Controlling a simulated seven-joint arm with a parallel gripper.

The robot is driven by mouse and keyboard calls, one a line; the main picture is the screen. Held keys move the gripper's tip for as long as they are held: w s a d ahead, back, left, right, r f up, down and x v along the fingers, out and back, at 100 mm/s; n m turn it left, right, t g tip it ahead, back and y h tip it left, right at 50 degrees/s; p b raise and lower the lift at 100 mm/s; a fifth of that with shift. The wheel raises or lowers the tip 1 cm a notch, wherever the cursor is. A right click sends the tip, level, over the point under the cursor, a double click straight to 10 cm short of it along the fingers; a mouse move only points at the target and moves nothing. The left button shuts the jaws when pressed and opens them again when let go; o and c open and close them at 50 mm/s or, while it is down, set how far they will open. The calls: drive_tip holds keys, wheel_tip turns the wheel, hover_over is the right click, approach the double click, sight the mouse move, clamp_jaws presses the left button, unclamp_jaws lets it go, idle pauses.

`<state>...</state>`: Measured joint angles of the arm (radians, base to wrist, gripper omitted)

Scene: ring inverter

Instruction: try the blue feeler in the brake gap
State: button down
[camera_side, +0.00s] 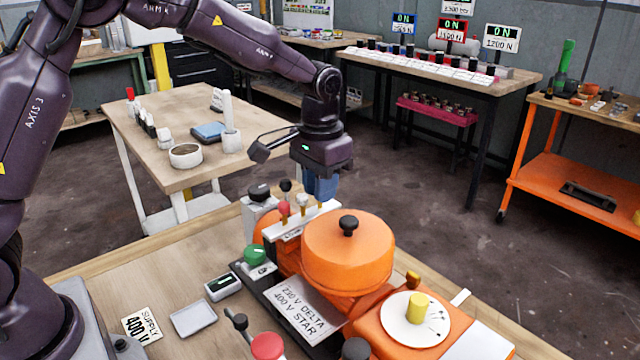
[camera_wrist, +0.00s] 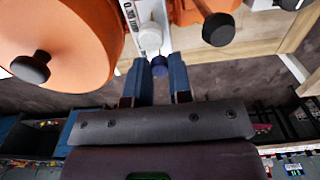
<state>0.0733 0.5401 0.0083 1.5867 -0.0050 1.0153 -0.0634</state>
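My gripper (camera_side: 320,186) points down with blue fingers at the far end of a white feeler rack (camera_side: 296,223). In the wrist view my gripper (camera_wrist: 160,68) has its fingers apart, with a small blue knob (camera_wrist: 158,67), apparently the blue feeler's, between or just beyond the tips. I cannot tell whether they touch it. The rack holds a red knob (camera_side: 284,208) and a white knob (camera_side: 302,199); the white knob also shows in the wrist view (camera_wrist: 150,40). The blue knob is hidden in the side view. I cannot make out the brake gap on the orange machine (camera_side: 348,262).
A black knob (camera_side: 348,224) tops the orange drum close beside my gripper. A green button (camera_side: 255,254), a white dial with a yellow knob (camera_side: 417,308) and a small grey tray (camera_side: 194,318) are nearby. The front left bench top (camera_side: 160,285) has free room.

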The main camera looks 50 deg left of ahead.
drive_tip(key=shift+r, duration=0.6)
drive_tip(key=c, duration=1)
unclamp_jaws()
drive_tip(key=shift+r, duration=0.1)
wheel_tip(320, 180, up, 13)
drive_tip(key=shift+f, duration=0.1)
